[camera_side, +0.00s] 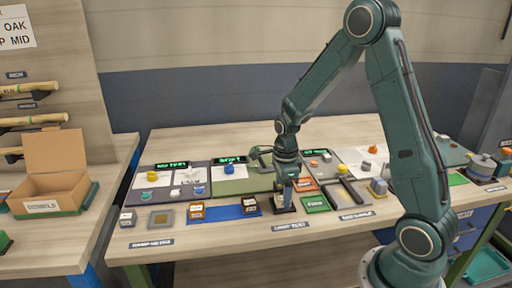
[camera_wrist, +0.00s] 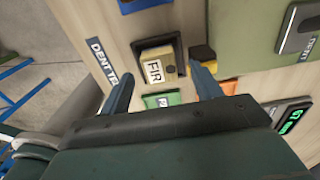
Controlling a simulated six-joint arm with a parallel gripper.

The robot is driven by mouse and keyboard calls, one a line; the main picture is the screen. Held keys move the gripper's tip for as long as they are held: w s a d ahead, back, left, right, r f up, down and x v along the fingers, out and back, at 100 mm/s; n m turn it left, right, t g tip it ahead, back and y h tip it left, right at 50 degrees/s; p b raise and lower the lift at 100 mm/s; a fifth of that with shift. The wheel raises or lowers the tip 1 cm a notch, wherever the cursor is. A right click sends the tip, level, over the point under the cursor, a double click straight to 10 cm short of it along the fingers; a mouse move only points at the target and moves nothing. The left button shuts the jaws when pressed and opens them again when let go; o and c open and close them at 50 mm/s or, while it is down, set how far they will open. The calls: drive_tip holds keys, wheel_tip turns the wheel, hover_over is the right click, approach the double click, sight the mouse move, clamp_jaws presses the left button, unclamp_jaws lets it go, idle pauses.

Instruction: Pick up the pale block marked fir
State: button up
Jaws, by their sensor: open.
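The pale block marked FIR (camera_wrist: 157,66) sits on a dark square pad (camera_wrist: 175,44) in the wrist view, its label facing the camera. In the side view the pad (camera_side: 288,210) lies behind the dent test label, and my gripper largely covers the block. My gripper (camera_wrist: 162,70) is open, with one finger on each side of the block in the wrist picture. I cannot tell whether the tips reach down beside it. In the side view my gripper (camera_side: 284,190) is low over the pad.
A dark and yellow object (camera_wrist: 202,54) is close to the right finger in the wrist view. A green card (camera_side: 315,204) and an orange card (camera_side: 304,185) lie right of the pad. A blue mat (camera_side: 224,212) with labelled blocks is left. An open carton (camera_side: 55,182) stands far left.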

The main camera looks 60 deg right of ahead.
drive_tip(key=shift+f, duration=1.05)
drive_tip(key=c, duration=1.1)
drive_tip(key=shift+r, duration=0.15)
drive_tip(key=shift+c, duration=0.2)
wheel_tip(320, 180, up, 20)
